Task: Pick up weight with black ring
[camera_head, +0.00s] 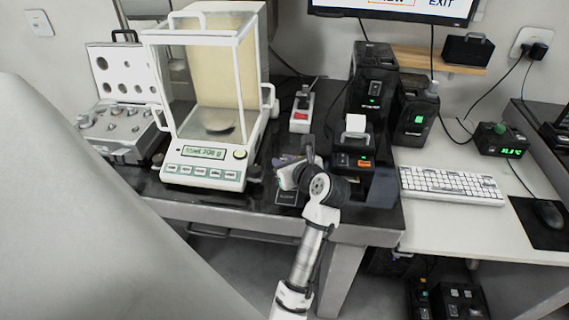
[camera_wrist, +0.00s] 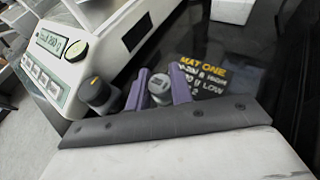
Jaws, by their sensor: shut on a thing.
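A small grey metal weight (camera_wrist: 160,88) sits between the two purple fingers of my gripper (camera_wrist: 158,92) in the wrist view. The fingers are closed on its sides. Its top looks grey with a darker edge, and I cannot make out a black ring clearly. In the head view my gripper (camera_head: 287,167) is low over the dark table, right of the balance, and the weight is hidden there. I cannot tell whether the weight touches the surface below.
The glass-walled balance (camera_head: 203,176) stands close left. A dark knob-like piece with a yellow mark (camera_wrist: 97,92) is beside my left finger. A black pad with lettering (camera_wrist: 212,80) lies behind the right finger. A printer-like device (camera_head: 355,140) stands right. An open weight case (camera_head: 115,130) is far left.

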